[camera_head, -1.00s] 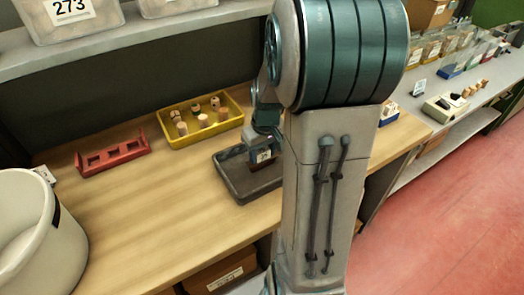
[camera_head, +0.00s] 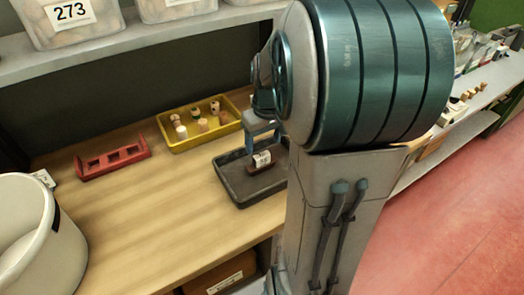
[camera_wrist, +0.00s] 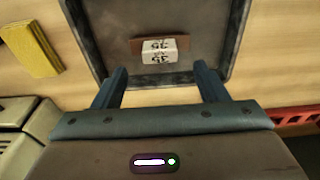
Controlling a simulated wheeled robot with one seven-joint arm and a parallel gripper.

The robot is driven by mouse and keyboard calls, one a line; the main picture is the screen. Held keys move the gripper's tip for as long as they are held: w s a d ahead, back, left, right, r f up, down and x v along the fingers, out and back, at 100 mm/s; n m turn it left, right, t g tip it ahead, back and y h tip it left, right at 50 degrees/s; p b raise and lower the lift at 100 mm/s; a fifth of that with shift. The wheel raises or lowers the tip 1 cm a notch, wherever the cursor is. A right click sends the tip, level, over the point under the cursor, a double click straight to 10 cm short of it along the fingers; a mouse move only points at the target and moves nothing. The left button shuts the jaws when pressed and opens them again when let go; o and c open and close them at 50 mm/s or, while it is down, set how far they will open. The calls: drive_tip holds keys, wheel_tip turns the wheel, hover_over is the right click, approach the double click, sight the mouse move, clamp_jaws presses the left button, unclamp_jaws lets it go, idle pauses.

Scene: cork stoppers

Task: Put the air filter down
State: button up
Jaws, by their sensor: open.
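A small dark brown piece with a white printed label, which I take for the air filter (camera_head: 258,168), lies in the dark grey tray (camera_head: 237,197) on the wooden bench. My gripper (camera_head: 262,146) is just above it with its blue fingers apart. In the wrist view the air filter (camera_wrist: 179,46) lies on the tray floor (camera_wrist: 117,20), beyond and between the open fingertips of my gripper (camera_wrist: 160,72). The fingers do not appear to touch it. My arm hides the right side of the tray in the head view.
A yellow tray (camera_head: 190,143) with several corks stands behind the grey tray. A red rack (camera_head: 112,160) is to the left, and a white tub (camera_head: 35,240) at the front left. A shelf with clear bins (camera_head: 70,22) runs above. Bare bench lies between tub and tray.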

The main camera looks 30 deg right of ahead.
wheel_tip(320, 180, up, 5)
drive_tip(key=s+a+f+t, duration=0.1)
drive_tip(key=s+a, duration=1.1)
drive_tip(key=shift+a+f+m+t, duration=0.3)
drive_tip(key=shift+a, duration=0.05)
